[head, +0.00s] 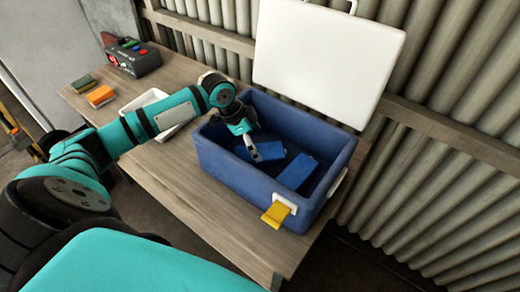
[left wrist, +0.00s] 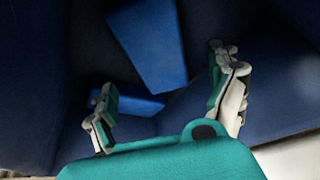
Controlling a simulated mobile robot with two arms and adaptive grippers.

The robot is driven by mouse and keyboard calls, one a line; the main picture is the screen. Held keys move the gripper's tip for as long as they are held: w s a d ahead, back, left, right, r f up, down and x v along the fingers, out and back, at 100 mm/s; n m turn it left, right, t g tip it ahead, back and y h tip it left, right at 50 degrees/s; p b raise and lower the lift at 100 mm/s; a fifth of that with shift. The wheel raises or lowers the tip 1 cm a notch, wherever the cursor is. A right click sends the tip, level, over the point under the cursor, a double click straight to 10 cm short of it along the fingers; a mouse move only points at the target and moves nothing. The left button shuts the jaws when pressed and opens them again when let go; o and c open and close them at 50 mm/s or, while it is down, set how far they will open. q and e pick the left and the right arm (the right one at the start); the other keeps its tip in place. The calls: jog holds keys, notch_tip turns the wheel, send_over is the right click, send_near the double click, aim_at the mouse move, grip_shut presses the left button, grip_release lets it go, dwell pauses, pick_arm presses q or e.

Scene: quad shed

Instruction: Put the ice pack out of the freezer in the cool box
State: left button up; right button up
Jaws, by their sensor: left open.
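The blue cool box (head: 235,175) stands open on the wooden table, its white lid (head: 325,60) raised at the back. Two blue ice packs lie inside it: one on the right (head: 297,172) and one farther left (head: 271,151), beside my gripper. My left gripper (head: 253,152) reaches down into the box with its fingers apart and nothing between them. In the left wrist view the open fingers (left wrist: 165,100) show over the box floor. One blue pack (left wrist: 150,42) lies beyond them, and part of another (left wrist: 135,104) shows near the left finger. My right gripper is not in view.
A white tray (head: 152,98) sits left of the box, partly behind my left arm. An orange block (head: 100,96), a green block (head: 83,83) and a dark device with coloured buttons (head: 133,58) lie at the table's far left.

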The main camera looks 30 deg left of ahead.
pick_arm(q)
jog(key=v, duration=0.6)
jog(key=shift+r, duration=0.3)
jog(key=shift+s+a, duration=0.15)
